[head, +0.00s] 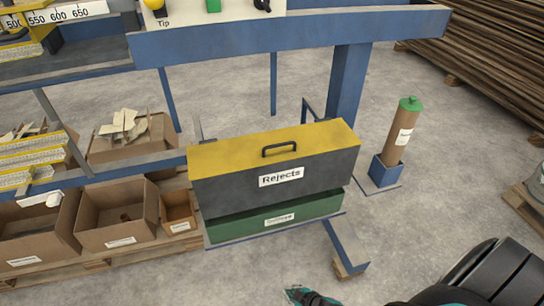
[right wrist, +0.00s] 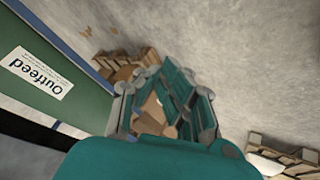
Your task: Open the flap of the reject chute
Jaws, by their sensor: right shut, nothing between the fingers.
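The reject chute (head: 225,194) is a dark grey box labelled "Rejects" in the middle of the head view. Its yellow flap (head: 230,150) lies down over the top, with a black bar handle (head: 279,149) on it. My right gripper (head: 308,297) is teal and only partly in the head view, at the bottom edge. It is nearer to me than the chute and apart from it. In the right wrist view its fingers (right wrist: 176,100) are shut and empty. My left gripper is not in view.
A green bin (head: 238,228) sits under the chute. Cardboard boxes (head: 110,215) stand at the left. A blue post (head: 348,85) and a brown tube with a green cap (head: 402,135) stand at the right. The right wrist view shows a green "Outfeed" panel (right wrist: 75,115).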

